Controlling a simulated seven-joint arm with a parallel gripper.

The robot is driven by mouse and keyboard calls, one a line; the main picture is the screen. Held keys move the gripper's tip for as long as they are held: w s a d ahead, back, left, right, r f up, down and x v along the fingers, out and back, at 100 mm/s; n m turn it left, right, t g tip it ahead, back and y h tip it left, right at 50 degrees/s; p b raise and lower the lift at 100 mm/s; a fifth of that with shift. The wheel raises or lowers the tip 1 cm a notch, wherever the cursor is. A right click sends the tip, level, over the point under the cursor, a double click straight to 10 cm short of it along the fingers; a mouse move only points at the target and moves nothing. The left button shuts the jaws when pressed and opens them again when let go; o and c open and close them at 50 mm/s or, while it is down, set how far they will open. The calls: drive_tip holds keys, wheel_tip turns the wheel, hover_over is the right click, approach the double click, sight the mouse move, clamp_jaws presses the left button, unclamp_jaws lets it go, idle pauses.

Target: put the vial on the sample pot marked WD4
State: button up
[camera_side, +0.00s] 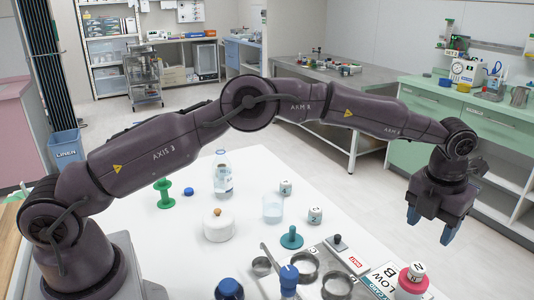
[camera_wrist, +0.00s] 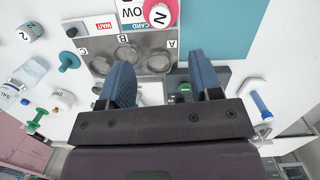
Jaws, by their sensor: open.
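My gripper (camera_side: 430,225) is open and empty, pointing down, high at the right of the side view. In the wrist view its two blue fingers (camera_wrist: 160,64) stand wide apart. I cannot make out the mark WD4 on anything. No object is surely the vial; a blue-capped clear container (camera_side: 289,275) at the front of the side view is one candidate.
A bottle (camera_side: 222,178), beaker (camera_side: 272,209) and white jar (camera_side: 219,228) stand farther left.

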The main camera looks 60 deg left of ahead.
drive_tip(key=s+a+r+n+t, duration=0.1)
drive_tip(key=s+a+r+n, duration=0.4)
drive_tip(key=s+r+n, duration=0.3)
drive_tip(key=s+a+r+n+t, duration=0.1)
drive_tip(key=s+a+r+n, duration=0.55)
drive_tip(key=r, duration=0.35)
drive_tip(key=s+a+f+n+t, duration=0.1)
drive_tip(key=s+a+n, duration=0.3)
drive_tip(key=s+n, duration=0.6)
drive_tip(key=s+a+f+n+t, duration=0.1)
drive_tip(key=s+a+n, duration=0.3)
drive_tip(key=s+n, duration=0.6)
drive_tip(key=shift+s+a+f, duration=0.3)
drive_tip(key=shift+s+f, duration=0.05)
drive_tip(key=shift+s, duration=0.1)
